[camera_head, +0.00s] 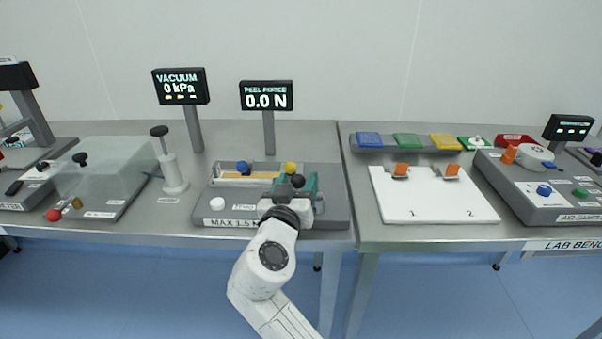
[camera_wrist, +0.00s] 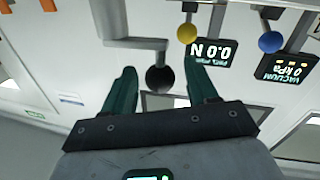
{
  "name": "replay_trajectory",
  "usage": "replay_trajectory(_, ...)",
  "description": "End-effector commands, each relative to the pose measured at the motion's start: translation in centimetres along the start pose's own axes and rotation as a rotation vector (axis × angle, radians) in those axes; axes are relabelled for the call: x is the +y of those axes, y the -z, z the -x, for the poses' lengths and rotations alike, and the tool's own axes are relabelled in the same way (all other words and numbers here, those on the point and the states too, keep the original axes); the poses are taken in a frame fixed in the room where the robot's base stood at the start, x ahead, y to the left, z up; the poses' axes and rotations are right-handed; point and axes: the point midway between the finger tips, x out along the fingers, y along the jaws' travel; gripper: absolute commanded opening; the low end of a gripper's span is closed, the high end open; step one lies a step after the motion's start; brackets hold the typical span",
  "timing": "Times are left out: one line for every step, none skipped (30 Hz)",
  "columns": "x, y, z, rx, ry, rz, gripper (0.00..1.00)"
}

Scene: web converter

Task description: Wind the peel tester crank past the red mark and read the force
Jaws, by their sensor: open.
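The peel tester (camera_head: 335,208) is a grey base on the left bench, with a blue knob (camera_head: 243,167), a yellow knob (camera_head: 290,168) and a white button (camera_head: 217,203). Its display (camera_head: 266,95) reads PEEL FORCE 0.0 N; it also shows upside down in the wrist view (camera_wrist: 213,50). The crank has a grey metal arm (camera_wrist: 137,43) and a black ball knob (camera_wrist: 160,79). My gripper (camera_wrist: 160,68) is open, its teal fingers on either side of the black knob, with gaps visible. I cannot make out a red mark; my gripper covers part of the base and its MAX label.
A vacuum pump (camera_head: 172,170) and its display (camera_head: 181,86), reading 0 kPa, stand left of the tester beside a clear chamber (camera_head: 115,165). On the right bench lie a white board (camera_head: 430,205) with orange clips and a grey air device (camera_head: 535,195).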

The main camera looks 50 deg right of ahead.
Motion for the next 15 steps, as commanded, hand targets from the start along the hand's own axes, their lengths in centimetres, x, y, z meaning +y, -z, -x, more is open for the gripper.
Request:
replay_trajectory(0.1, 0.1, -0.8, -0.001, -0.003, 0.0, 0.58)
replay_trajectory(0.1, 0.1, -1.2, -0.001, -0.003, 0.0, 0.58)
replay_trajectory(0.1, 0.1, -1.6, 0.0, -0.002, 0.001, 0.58)
replay_trajectory(0.1, 0.0, -1.9, -0.001, -0.003, 0.001, 0.58)
replay_trajectory(0.1, 0.0, -2.1, -0.001, -0.003, 0.001, 0.58)
replay_trajectory(0.1, 0.0, -2.4, -0.001, -0.003, 0.001, 0.58)
replay_trajectory(0.1, 0.0, -2.6, 0.0, -0.002, 0.0, 0.58)
replay_trajectory(0.1, 0.0, -2.7, 0.0, -0.002, 0.0, 0.58)
replay_trajectory(0.1, 0.0, -2.8, 0.0, -0.001, 0.0, 0.58)
replay_trajectory(0.0, 0.0, -2.9, 0.0, -0.001, 0.0, 0.58)
replay_trajectory(0.0, 0.0, -2.9, 0.0, -0.001, 0.001, 0.58)
replay_trajectory(0.0, 0.0, -2.9, -0.001, 0.0, 0.001, 0.58)
replay_trajectory(0.0, 0.0, -2.9, -0.001, 0.0, 0.001, 0.58)
replay_trajectory(0.0, -0.1, -2.9, -0.001, 0.0, 0.001, 0.58)
replay_trajectory(0.0, -0.1, -2.9, -0.001, 0.0, 0.001, 0.58)
